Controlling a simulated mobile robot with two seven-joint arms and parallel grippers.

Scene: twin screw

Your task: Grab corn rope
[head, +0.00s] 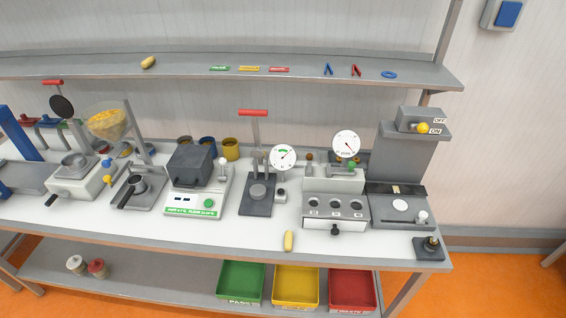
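A small yellow, elongated piece (289,240) lies near the front edge of the workbench, right of the middle. Either might be the corn rope; I cannot tell which, and no clear rope shape shows. Neither of my grippers is in the head view.
The bench (270,230) holds a row of devices: a scale (195,203), a press with a red handle (253,112), dial gauges and a switch box (423,120). Green (241,282), yellow (296,286) and red bins (353,290) sit below. The bench's front strip is mostly clear.

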